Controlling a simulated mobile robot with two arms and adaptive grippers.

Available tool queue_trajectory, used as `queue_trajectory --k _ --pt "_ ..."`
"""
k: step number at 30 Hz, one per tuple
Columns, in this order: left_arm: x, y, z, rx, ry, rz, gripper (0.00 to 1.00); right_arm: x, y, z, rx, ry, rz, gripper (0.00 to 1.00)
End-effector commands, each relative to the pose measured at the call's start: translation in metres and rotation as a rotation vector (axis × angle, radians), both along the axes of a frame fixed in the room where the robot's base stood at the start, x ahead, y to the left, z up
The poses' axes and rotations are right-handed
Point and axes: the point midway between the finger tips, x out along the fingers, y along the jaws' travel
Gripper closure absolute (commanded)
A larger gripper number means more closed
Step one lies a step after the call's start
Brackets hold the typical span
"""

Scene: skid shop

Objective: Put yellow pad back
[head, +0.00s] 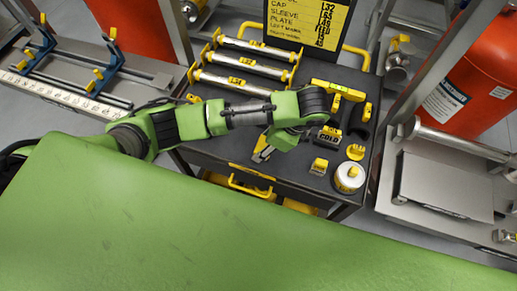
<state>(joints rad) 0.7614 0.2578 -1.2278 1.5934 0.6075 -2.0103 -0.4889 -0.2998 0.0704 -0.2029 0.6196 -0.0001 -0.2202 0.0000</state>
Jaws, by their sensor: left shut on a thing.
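Other small yellow pieces are on the cart to the right: a block (319,166) near the front, a rounded piece (356,152) behind the white can, and an upright piece (367,111) farther back. My right gripper is not in view.
Silver rollers (245,62) in yellow holders lie at the back left of the cart. Red cylinders (476,85) flank the cart.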

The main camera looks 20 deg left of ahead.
Motion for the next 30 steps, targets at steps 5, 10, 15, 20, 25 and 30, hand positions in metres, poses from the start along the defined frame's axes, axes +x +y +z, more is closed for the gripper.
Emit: queue_trajectory --k 5,10,15,20,25,30 --pt "0.016 0.016 -0.026 0.002 0.0 0.001 0.75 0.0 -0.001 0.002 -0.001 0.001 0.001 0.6" --pt "0.022 0.022 -0.036 0.001 0.0 0.0 0.75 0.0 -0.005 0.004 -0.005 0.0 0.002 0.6" --pt "0.024 0.023 -0.06 0.0 0.002 0.0 0.75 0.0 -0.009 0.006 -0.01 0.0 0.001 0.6" --pt "0.024 0.024 -0.071 0.0 -0.001 0.0 0.75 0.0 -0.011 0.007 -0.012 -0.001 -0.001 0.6" --pt "0.024 0.023 -0.071 0.0 -0.001 0.0 0.75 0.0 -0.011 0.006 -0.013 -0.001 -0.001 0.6" --pt "0.024 0.023 -0.073 -0.001 -0.001 0.0 0.5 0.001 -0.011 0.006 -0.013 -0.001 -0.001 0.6"
